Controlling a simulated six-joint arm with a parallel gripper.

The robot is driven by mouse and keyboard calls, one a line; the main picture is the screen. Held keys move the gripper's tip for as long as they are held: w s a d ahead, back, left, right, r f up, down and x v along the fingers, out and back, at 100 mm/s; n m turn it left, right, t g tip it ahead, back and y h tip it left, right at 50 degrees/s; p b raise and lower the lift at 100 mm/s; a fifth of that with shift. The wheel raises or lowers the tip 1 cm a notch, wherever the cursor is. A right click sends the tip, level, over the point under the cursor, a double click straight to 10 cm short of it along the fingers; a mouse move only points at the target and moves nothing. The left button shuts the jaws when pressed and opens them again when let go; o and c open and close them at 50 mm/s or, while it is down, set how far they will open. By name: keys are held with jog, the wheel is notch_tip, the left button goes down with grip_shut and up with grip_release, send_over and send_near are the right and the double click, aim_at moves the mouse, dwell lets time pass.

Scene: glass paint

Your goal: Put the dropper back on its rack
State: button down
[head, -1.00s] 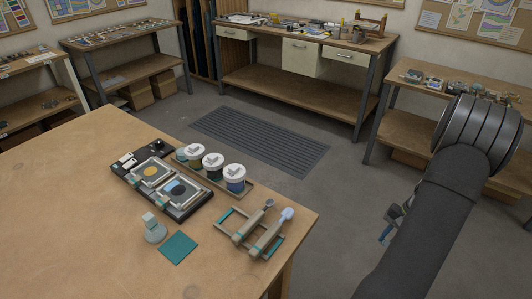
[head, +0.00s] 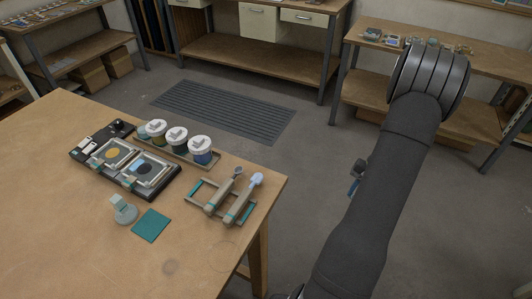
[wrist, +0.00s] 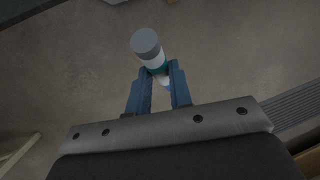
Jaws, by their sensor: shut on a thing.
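The dropper (wrist: 147,44) has a grey round end, a white body and a teal band. In the wrist view it sits between the two blue fingers of my gripper (wrist: 160,73), which are shut on it. It is held tilted over the grey floor. In the head view my gripper (head: 354,186) is partly hidden behind my arm, off the table to the right, and the dropper cannot be made out there. A wood and teal rack (head: 193,196) lies near the table's right corner. Two long-handled tools (head: 240,202) rest on it, and its left part looks bare.
On the wooden table (head: 70,230) stand several lidded jars (head: 200,150) in a tray, a dark plate with two framed pieces (head: 150,170), a grey stamp-like block (head: 123,209) and a teal square (head: 151,225). Open floor separates my gripper from the table.

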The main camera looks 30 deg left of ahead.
jog(key=s+a+r+n+t, duration=0.1)
jog(key=s+a+r, duration=0.1)
jog(key=a+r, duration=0.4)
jog(key=s+a+r+t, duration=0.2)
jog(key=a+r, duration=0.2)
jog(key=a, duration=0.5)
jog(key=s+a+r+t, duration=0.1)
jog(key=s+a+r, duration=0.3)
jog(key=s+a, duration=0.1)
jog(key=s+a+r+t+h, duration=0.1)
jog(key=s+a+r+t, duration=0.1)
jog(key=s+a+r, duration=0.3)
jog(key=s+a+r+t, duration=0.1)
jog(key=s+a+r, duration=0.4)
jog(key=a, duration=0.2)
jog(key=shift+s+r+t+h, duration=0.15)
jog(key=shift+s+t+h, duration=0.15)
jog(key=shift+t+h, duration=0.1)
jog(key=s+a, duration=0.1)
jog(key=s, duration=0.3)
jog(key=s+a+t, duration=0.1)
jog(key=s+a, duration=0.1)
jog(key=s, duration=0.2)
jog(key=s+a+t, duration=0.1)
jog(key=s, duration=0.3)
jog(key=shift+a+r+m+h, duration=0.2)
jog(key=shift+a+m+h, duration=0.1)
jog(key=shift+h, duration=0.1)
jog(key=shift+f, duration=2.25)
jog(key=shift+f, duration=0.6)
